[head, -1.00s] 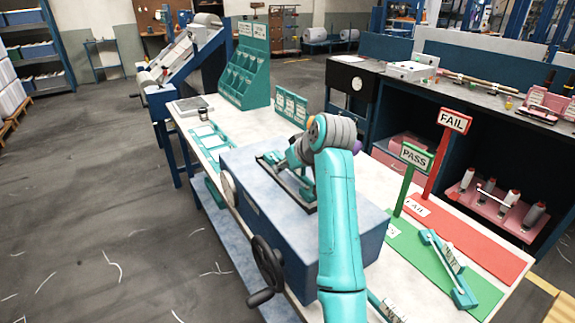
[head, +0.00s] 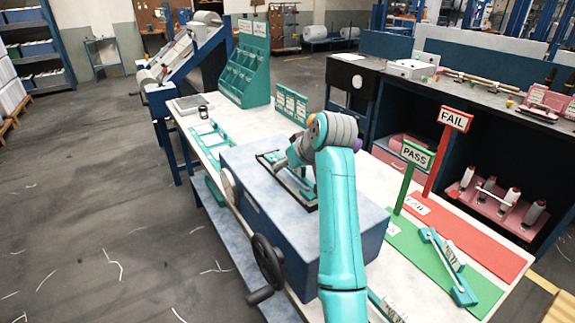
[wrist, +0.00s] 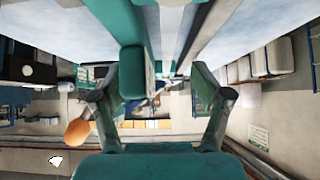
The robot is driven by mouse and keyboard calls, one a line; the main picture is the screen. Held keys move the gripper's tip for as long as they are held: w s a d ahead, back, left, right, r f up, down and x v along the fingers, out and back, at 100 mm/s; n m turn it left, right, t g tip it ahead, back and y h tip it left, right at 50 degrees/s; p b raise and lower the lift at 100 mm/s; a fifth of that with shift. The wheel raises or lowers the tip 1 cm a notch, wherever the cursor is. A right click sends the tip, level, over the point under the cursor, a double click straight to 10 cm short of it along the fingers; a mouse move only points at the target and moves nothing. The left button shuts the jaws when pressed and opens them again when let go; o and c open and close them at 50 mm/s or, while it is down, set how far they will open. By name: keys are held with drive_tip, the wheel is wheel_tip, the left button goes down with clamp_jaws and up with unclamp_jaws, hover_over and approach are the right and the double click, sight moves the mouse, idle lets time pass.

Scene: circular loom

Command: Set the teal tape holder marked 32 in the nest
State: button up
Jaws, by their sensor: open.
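The nest is a dark frame (head: 268,160) on top of the blue box (head: 255,195). A teal part (head: 309,188) shows inside the frame, partly hidden by my arm; it looks like a tape holder, but no number can be read on it. In the wrist view a long teal bar (wrist: 112,18) runs beside pale strips above my gripper. My gripper (wrist: 168,80) is open, its two fingers apart with nothing clearly held between them. In the head view it is low over the nest, largely hidden by my wrist.
A teal holder with a white strip (head: 447,262) lies on the green PASS mat (head: 480,298). Another strip (head: 388,307) shows beside my arm. PASS (head: 417,155) and FAIL (head: 454,119) signs stand to the right. A handwheel (head: 267,262) juts from the box's front.

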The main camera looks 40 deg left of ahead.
drive_tip(key=v, duration=1.1)
drive_tip(key=shift+s+d+r, duration=0.1)
drive_tip(key=shift+s+d, duration=0.05)
drive_tip(key=shift+d, duration=0.05)
